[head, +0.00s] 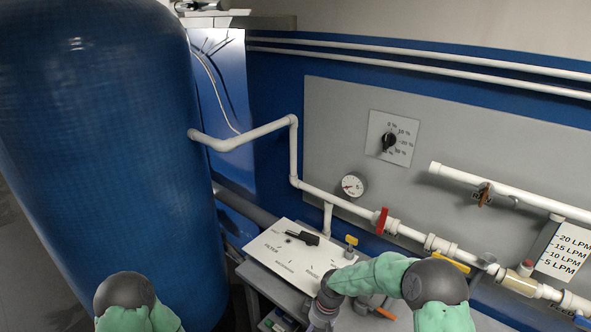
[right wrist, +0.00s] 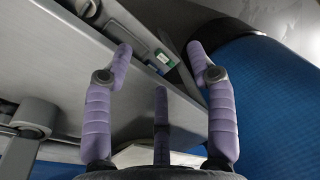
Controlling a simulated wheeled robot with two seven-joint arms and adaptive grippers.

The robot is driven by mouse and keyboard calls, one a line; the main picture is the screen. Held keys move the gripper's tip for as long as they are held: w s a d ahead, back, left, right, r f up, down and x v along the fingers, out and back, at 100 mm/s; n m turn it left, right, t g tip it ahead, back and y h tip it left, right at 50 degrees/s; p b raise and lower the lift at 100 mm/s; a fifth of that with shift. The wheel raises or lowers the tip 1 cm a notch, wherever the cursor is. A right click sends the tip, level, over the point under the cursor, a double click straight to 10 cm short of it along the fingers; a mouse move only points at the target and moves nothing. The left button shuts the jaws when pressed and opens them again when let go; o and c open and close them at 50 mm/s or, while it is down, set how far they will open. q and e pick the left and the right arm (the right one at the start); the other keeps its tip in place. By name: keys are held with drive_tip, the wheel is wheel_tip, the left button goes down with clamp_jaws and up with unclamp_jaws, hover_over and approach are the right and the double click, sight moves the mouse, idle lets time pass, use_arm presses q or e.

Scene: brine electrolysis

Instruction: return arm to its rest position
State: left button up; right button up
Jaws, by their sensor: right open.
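My right arm (head: 380,278), in a green sleeve with a dark round joint, comes in from the bottom right of the head view. Its forearm reaches left, in front of the grey cabinet with the white valve panel. Its wrist (head: 325,303) is at the bottom edge and the fingers cannot be made out there. In the right wrist view my right gripper (right wrist: 159,62) has its purple fingers spread open, with nothing between them. My left arm (head: 126,293) shows only a dark joint and green sleeve at the bottom left; its gripper is out of view.
A large blue tank (head: 110,150) stands at the left; it also shows in the right wrist view (right wrist: 265,95). The white panel (head: 290,256) carries a black lever. White pipes with a red valve (head: 381,220) and a gauge (head: 352,186) run along the wall close to my right arm.

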drive_tip(key=s+d+f+m+b, duration=0.1)
drive_tip(key=s+f+m, duration=0.2)
drive_tip(key=s+f, duration=0.2)
drive_tip(key=s+d+f+m+y+b, duration=0.1)
drive_tip(key=s+f+m, duration=0.3)
drive_tip(key=s, duration=0.8)
drive_tip(key=s+d+f+m+b, duration=0.1)
drive_tip(key=s+f+m, duration=0.2)
drive_tip(key=s+f, duration=0.3)
drive_tip(key=shift+s+d+f+m+t+y+b, duration=0.15)
drive_tip(key=shift+s+d+m+t+y+b, duration=0.2)
drive_tip(key=shift+s, duration=0.8)
